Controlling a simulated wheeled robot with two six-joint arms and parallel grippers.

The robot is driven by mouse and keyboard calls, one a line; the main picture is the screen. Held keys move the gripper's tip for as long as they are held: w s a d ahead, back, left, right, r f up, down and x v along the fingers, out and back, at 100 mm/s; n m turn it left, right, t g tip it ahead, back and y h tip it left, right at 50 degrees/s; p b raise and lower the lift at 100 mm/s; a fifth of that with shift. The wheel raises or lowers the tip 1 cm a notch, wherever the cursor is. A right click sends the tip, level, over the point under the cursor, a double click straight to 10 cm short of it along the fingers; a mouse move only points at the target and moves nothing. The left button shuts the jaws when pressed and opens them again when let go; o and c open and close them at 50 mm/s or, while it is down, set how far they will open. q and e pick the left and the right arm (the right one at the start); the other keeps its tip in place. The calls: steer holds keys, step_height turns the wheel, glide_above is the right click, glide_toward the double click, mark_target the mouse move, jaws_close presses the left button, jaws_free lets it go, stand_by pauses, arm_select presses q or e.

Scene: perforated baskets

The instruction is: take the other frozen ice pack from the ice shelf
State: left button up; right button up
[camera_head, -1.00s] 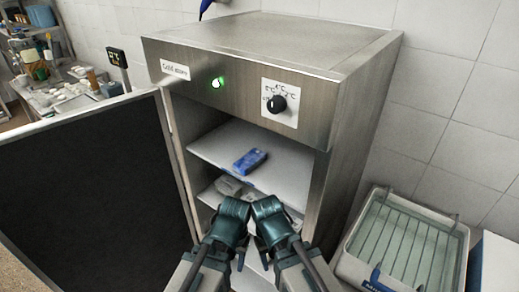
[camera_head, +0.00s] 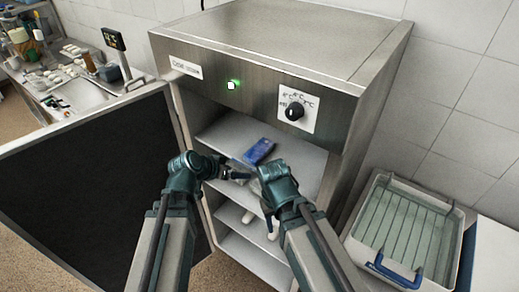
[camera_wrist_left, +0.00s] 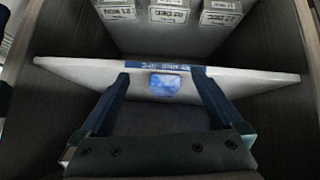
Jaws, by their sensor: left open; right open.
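A blue ice pack (camera_head: 259,151) lies on the upper shelf (camera_head: 300,166) of the open steel cabinet. In the left wrist view the blue pack (camera_wrist_left: 172,85) shows between my two open fingers, behind the blue label strip (camera_wrist_left: 165,67) on the shelf edge. My left gripper (camera_head: 238,175) is open and empty at the shelf front, just in front of the pack and left of it. I cannot tell whether it touches anything. My right gripper (camera_head: 268,180) is open in front of the shelf, right of my left one; its fingertips are mostly hidden.
The cabinet door (camera_head: 85,180) stands open at the left. Boxes (camera_wrist_left: 168,12) stand on a lower level. A cool box (camera_head: 400,235) with a green ribbed inside and blue handle stands at the right. A cluttered counter (camera_head: 75,95) is at the far left.

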mark_target(259, 149)
arm_select(q)
steer(key=w+r+m+t+h, duration=0.1)
steer(key=w+r+t, duration=0.2)
steer(key=r, duration=0.2)
steer(key=b+x, duration=0.2)
steer(key=x, duration=0.2)
steer(key=b+x, duration=0.2)
steer(key=x, duration=0.2)
steer(key=shift+w+d, duration=0.1)
steer(key=shift+d, duration=0.4)
steer(key=shift+w+d+f, duration=0.15)
steer(key=shift+w+d, duration=0.15)
steer(key=b+x, duration=0.2)
steer(key=x, duration=0.1)
steer(key=b+x, duration=0.1)
steer(key=shift+d+f, duration=0.25)
steer(key=shift+f, duration=0.15)
steer(key=shift+w+d+f, duration=0.1)
steer(key=shift+w+d, duration=0.05)
steer(key=shift+d, duration=0.05)
steer(key=shift+c, duration=0.7)
steer(key=c, duration=1.3)
steer(key=shift+c, duration=0.2)
